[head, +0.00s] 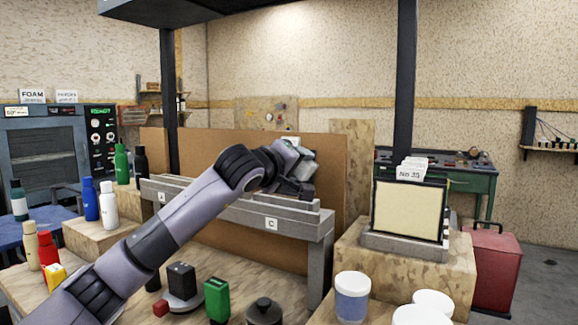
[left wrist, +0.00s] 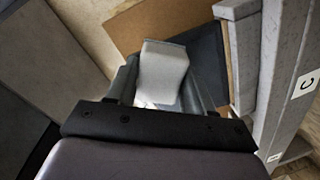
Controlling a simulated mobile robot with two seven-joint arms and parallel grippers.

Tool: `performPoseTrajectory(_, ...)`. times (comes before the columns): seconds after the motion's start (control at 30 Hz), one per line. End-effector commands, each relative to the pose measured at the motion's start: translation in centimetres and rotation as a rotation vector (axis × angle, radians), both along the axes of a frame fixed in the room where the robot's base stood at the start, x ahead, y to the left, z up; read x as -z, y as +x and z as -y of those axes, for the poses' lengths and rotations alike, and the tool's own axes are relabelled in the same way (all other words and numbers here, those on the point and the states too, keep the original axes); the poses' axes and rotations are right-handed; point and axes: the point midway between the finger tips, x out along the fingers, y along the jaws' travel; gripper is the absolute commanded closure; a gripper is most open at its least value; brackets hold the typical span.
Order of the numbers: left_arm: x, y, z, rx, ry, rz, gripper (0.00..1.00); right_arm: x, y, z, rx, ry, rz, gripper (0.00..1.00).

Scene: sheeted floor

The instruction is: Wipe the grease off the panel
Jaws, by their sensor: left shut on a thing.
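My left gripper (head: 297,184) is above the grey bench marked A and C. It is shut on a pale grey block (left wrist: 163,75), whose material I cannot tell. The wrist view shows the block between the two fingers (left wrist: 165,92). A dark flat surface (left wrist: 208,58) lies beyond the block; I cannot tell whether they touch. A cream panel with a dark frame (head: 408,210) stands upright on a wooden block at the right, apart from the gripper. I see no clear grease on it, and cannot tell which surface is the task's panel. My right gripper is not in view.
The grey bench (head: 272,224) stands before a brown board (head: 335,165). Bottles, including a white one (head: 108,204), stand at the left. A green container (head: 216,298) and a blue-banded jar (head: 352,297) are in front. A dark post (head: 404,80) rises behind the cream panel.

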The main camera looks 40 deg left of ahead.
Motion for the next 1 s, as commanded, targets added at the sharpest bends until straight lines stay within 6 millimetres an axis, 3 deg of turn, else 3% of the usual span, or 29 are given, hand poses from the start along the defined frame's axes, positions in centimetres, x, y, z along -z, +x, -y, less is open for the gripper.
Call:
performPoseTrajectory(0.2, 0.0, 0.1, 1.7, 0.001, 0.0, 0.0, 0.72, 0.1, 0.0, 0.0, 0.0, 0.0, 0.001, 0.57)
performPoseTrajectory(0.53, 0.0, 0.0, 1.8, 0.001, 0.0, 0.001, 0.72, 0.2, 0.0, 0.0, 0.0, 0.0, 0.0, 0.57)
performPoseTrajectory(1.0, -0.6, -4.4, 2.3, 0.001, 0.001, 0.003, 0.72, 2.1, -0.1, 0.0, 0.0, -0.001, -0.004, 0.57)
